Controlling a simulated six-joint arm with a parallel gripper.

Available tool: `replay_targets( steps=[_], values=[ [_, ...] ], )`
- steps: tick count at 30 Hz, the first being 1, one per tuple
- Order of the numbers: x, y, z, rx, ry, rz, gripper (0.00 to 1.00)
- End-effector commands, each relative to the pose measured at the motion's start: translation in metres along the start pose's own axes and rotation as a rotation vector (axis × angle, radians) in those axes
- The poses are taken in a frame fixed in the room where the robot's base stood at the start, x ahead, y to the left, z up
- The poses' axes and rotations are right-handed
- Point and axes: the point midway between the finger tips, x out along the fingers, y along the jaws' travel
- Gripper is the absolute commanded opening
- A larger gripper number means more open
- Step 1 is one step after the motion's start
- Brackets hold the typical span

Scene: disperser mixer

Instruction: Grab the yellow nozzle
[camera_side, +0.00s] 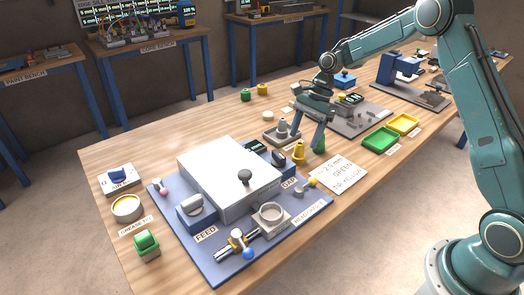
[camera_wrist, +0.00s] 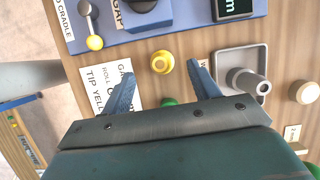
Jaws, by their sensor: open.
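The yellow nozzle (camera_side: 299,152) stands upright on the wooden table, beside the blue base plate of the mixer. In the wrist view the yellow nozzle (camera_wrist: 162,62) lies just ahead of the gap between the fingertips. My gripper (camera_side: 308,133) is above the table, pointing down, with its fingers apart and nothing between them. In the wrist view my gripper (camera_wrist: 162,76) shows one finger on each side, open.
A grey nozzle on a square grey holder (camera_side: 282,134) stands close to the left. The mixer's white housing (camera_side: 228,175) and blue base plate (camera_side: 162,197) are at the front left. A paper note (camera_side: 338,176) lies in front. Green (camera_side: 380,140) and yellow (camera_side: 403,124) trays are to the right.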

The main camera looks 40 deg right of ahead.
Motion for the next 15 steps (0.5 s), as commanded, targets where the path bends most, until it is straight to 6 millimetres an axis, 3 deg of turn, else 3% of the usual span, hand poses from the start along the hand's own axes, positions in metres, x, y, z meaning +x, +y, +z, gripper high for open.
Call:
replay_targets(
  steps=[15],
  values=[
    [0.048, -0.001, -0.001, 0.0, 0.0, 0.003, 0.61]
  ],
)
